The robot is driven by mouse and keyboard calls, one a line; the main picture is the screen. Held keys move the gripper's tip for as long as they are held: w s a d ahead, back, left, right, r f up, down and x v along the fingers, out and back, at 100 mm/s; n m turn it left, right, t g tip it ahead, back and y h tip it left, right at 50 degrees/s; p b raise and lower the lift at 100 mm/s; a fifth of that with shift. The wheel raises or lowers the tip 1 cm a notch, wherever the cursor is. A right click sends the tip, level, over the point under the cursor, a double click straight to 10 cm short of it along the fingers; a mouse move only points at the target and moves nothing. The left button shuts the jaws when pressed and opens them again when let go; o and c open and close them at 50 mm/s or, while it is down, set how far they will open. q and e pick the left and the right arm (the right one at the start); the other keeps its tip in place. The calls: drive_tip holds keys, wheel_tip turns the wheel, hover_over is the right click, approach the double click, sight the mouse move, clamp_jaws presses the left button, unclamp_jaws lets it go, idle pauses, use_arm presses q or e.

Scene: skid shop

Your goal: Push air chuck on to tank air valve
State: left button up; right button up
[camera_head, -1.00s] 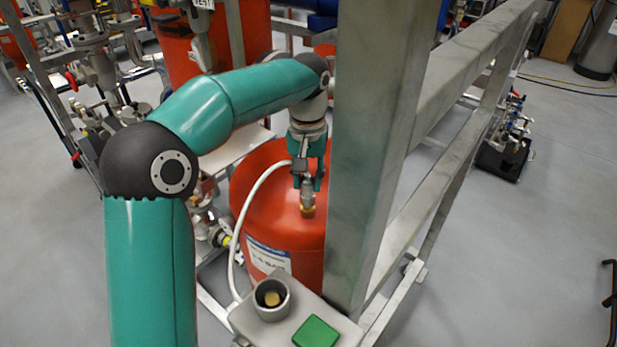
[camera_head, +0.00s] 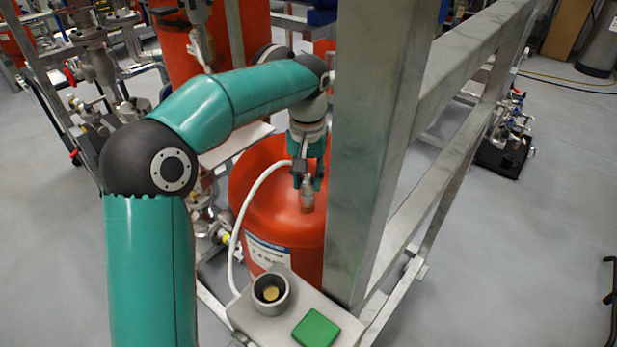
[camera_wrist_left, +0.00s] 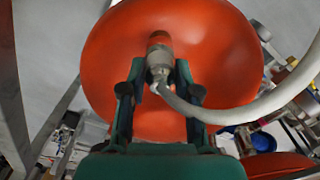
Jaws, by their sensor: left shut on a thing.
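The red tank (camera_head: 275,220) stands behind the metal post, its domed top facing up. My left gripper (camera_head: 307,184) is over the tank top and is shut on the metal air chuck (camera_head: 307,196). The chuck points down at the tank top, and its lower end appears to meet it. In the left wrist view the chuck (camera_wrist_left: 158,58) sits between the fingers (camera_wrist_left: 157,85), with the white hose (camera_wrist_left: 240,112) leading off to the right. The tank valve is hidden under the chuck. My right gripper is not in view.
A grey metal post (camera_head: 375,150) with rails stands close to the right of my left wrist. Open floor (camera_head: 530,250) lies right.

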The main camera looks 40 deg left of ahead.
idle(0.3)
use_arm(q)
drive_tip(key=o, duration=0.9)
drive_tip(key=shift+o, duration=0.4)
drive_tip(key=shift+o, duration=1.3)
wheel_tip(320, 180, up, 8)
drive_tip(key=p, duration=0.7)
drive_tip(key=shift+f, duration=0.25)
